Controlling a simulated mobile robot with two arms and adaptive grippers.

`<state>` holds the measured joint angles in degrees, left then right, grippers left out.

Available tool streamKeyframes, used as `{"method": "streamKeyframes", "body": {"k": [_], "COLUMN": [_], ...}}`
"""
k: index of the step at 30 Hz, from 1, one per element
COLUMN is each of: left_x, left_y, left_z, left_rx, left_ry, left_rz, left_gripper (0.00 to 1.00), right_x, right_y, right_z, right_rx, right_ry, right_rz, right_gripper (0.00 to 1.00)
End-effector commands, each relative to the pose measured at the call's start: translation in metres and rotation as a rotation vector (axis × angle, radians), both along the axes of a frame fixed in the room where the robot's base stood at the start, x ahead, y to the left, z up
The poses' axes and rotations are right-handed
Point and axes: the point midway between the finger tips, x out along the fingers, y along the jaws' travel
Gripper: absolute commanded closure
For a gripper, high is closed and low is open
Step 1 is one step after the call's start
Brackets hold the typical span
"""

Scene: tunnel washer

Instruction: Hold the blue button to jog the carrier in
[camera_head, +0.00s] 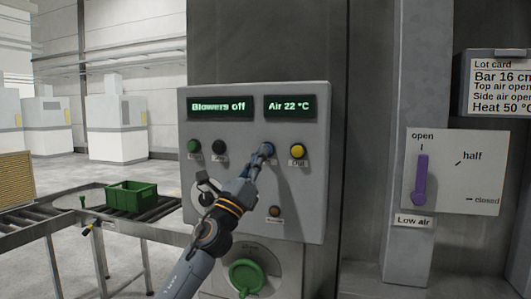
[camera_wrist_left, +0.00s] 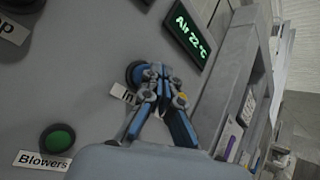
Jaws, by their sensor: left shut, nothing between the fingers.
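The grey control panel (camera_head: 317,180) faces me. The blue button (camera_wrist_left: 134,72) shows as a dark round cap beside the "In" label in the left wrist view. In the head view my gripper mostly covers it. My left gripper (camera_head: 265,151) is shut and empty, with its tips at the blue button. The tips also show in the left wrist view (camera_wrist_left: 157,74), right against or just in front of the button. I cannot tell whether it is pressed in. My right gripper is in neither view.
A green button (camera_head: 194,146), a black button (camera_head: 220,147) and a yellow button (camera_head: 298,151) share the row. The displays read "Blowers off" (camera_head: 220,106) and "Air 22 °C" (camera_head: 290,106). A purple lever (camera_head: 422,180) points to open at right. A green crate (camera_head: 131,196) sits on rollers at left.

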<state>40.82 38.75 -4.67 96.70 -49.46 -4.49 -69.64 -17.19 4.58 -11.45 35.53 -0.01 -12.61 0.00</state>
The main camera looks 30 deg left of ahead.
Motion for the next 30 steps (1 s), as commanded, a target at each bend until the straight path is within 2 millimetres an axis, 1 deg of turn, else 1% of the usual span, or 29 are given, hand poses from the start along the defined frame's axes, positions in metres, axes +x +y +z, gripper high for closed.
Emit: {"method": "streamKeyframes", "body": {"k": [12,30], "left_x": [0.0010,0.0078], "left_y": [0.0004,0.0024], "left_z": [-0.0001,-0.0002], "left_rx": [-0.001,0.000], "left_ry": [0.000,-0.001], "left_rz": [0.001,0.002], "left_gripper": [1.00,1.00], "right_x": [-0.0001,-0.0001], "right_y": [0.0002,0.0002], "right_z": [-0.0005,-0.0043], "right_rx": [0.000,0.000], "right_ry": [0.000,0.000], "right_rz": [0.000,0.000], "right_gripper": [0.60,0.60]}}
